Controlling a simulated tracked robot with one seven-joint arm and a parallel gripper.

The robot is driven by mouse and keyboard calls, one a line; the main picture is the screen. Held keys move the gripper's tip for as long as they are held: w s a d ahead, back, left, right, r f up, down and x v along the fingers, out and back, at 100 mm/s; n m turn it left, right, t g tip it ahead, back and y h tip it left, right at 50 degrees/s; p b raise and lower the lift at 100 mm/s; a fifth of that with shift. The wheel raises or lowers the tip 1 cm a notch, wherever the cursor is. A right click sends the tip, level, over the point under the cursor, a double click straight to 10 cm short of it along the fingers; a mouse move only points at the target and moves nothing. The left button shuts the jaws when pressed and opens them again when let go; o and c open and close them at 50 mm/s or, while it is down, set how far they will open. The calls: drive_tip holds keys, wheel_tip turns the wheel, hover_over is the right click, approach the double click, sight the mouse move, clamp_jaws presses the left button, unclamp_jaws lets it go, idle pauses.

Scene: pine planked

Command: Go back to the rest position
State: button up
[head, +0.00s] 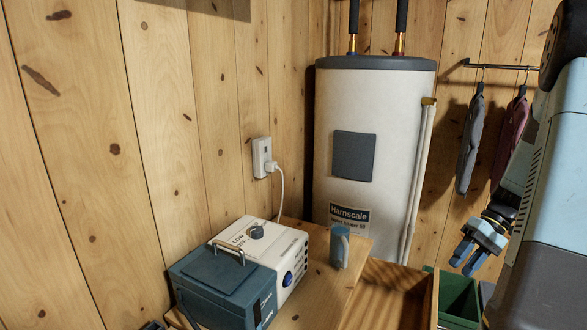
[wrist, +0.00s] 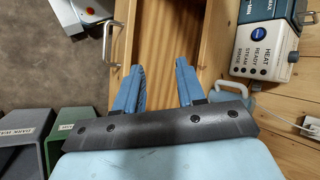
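My gripper (head: 464,264) is at the right of the head view, in the air near the hanging clothes and the green bin. In the wrist view its two blue fingers (wrist: 161,80) stand apart. The gap between them is empty, with the wooden floor of an open-topped box below. No held object shows in either view.
The wooden box (head: 433,303) adjoins the bench, which holds a white-and-blue machine (head: 283,256) and a blue mug (head: 339,248). A green bin (head: 459,297) stands beside the box. A tank (head: 325,110) and hanging clothes (head: 470,140) are behind.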

drive_tip(key=s+a+r+t+h, duration=0.25)
drive_tip(key=a+r+h, duration=0.25)
drive_tip(key=a+r, duration=0.65)
drive_tip(key=s+a+r+t+h, duration=0.2)
drive_tip(key=s+a+r+t, duration=0.4)
drive_tip(key=s+a+r, duration=0.2)
drive_tip(key=shift+s+a+r+n+h, duration=0.35)
drive_tip(key=shift+s+a, duration=0.55)
drive_tip(key=shift+s, duration=0.45)
drive_tip(key=shift+a, duration=0.1)
